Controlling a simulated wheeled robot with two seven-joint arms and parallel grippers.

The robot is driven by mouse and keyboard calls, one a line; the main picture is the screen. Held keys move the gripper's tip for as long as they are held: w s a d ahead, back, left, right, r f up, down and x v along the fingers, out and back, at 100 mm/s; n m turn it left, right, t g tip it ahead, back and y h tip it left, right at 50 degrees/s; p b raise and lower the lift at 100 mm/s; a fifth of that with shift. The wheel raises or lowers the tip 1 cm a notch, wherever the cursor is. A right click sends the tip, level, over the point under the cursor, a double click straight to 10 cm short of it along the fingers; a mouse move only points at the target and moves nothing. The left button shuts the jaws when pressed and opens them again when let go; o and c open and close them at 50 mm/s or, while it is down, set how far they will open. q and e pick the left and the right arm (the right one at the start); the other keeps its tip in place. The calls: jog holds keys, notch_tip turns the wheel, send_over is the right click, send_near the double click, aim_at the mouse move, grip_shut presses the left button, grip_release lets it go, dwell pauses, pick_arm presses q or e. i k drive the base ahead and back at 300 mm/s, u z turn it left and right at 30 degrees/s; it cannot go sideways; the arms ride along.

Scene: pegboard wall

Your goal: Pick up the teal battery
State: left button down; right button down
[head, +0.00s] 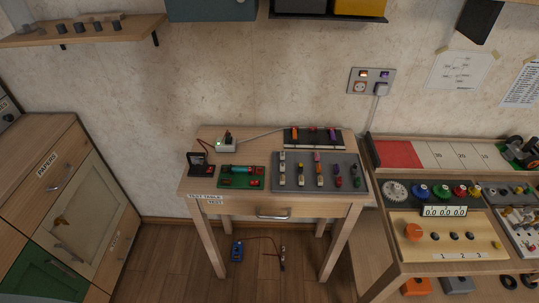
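A small teal cylinder (242,170), which looks like the teal battery, lies across the upper part of a green board (228,182) on the small wooden test table (270,208). Small red parts sit around it on the board. It is too small in the head view to make out its ends or how it is held. Neither of my grippers shows in the head view.
Right of the board, a grey tray (330,184) holds several coloured pieces. A black device (201,165) stands left, and a white power box (226,146) with a cable stands behind. A second workbench (450,262) adjoins on the right. A blue meter (237,251) lies on the floor.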

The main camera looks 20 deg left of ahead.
aim_at(240, 170)
jog(key=z, duration=3.3)
jog(key=k, duration=1.55)
jog(key=u, duration=1.55)
